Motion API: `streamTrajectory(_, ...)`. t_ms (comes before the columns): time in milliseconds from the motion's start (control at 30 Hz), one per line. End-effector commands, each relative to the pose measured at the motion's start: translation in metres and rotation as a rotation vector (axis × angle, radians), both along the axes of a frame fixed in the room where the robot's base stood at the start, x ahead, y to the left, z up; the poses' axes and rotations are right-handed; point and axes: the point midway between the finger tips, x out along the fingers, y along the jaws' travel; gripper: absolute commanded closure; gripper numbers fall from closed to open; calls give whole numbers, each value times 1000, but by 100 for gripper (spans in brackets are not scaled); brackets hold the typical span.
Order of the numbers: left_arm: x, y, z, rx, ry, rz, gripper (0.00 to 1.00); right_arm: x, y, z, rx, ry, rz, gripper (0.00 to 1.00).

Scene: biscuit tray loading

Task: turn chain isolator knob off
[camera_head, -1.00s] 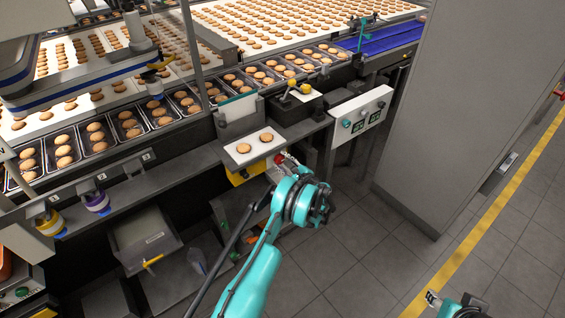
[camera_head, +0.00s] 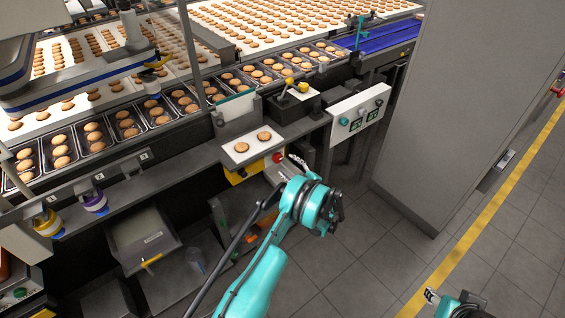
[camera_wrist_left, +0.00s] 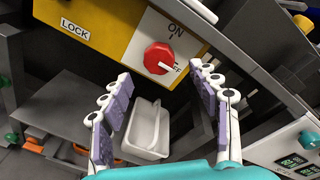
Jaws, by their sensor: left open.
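The red isolator knob (camera_wrist_left: 158,57) sits on a white plate marked ON and, partly hidden, letters ending in FF, on a yellow panel (camera_wrist_left: 100,22). The knob's pale mark points to the lower right, towards those letters. In the head view the knob (camera_head: 278,157) shows just left of my left gripper (camera_head: 299,164). In the left wrist view my left gripper (camera_wrist_left: 160,74) is open, its purple-padded fingers apart and empty. The knob lies beyond the fingertips, between their lines, apparently untouched. My right gripper (camera_head: 432,296) shows small at the bottom right; its jaws are unclear.
A white plate with two biscuits (camera_head: 241,158) lies on the ledge above the knob panel. A control box (camera_head: 349,124) stands to the right. A white bin (camera_wrist_left: 148,130) sits below in the wrist view. A tall grey cabinet (camera_head: 440,110) bounds the right; floor is clear before it.

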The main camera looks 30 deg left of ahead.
Motion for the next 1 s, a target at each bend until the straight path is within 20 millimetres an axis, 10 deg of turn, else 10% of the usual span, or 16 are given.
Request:
streamTrajectory(333, -21, -53, 6, 1, 1, -1, 39, 0, 0, 0, 0, 0, 0, 60)
streamTrajectory(1000, -23, -57, 12, -13, -4, -1, 39, 0, 0, 0, 0, 0, 0, 60)
